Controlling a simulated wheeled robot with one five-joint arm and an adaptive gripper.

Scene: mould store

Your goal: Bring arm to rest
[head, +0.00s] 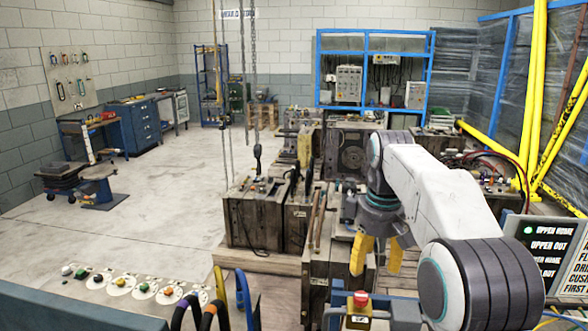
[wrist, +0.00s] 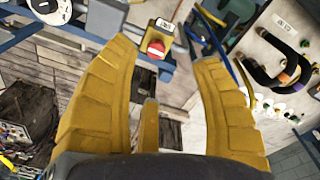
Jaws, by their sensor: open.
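My arm reaches forward from the lower right of the head view, bent at the elbow, with my gripper (head: 376,257) pointing down. Its yellow fingers are spread apart with nothing between them. In the wrist view my gripper (wrist: 172,70) also shows open and empty. Beyond the fingertips in that view is a yellow box with a red button (wrist: 156,49). The same kind of box with a red button (head: 361,299) stands at the bottom of the head view, in front of the gripper.
Wooden mould crates (head: 262,215) stand left of the gripper, with a chain hook (head: 257,155) hanging above. A panel of coloured buttons (head: 135,288) lies at lower left. A sign board (head: 545,255) and yellow posts (head: 535,90) stand right. The floor (head: 130,225) at left is mostly clear.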

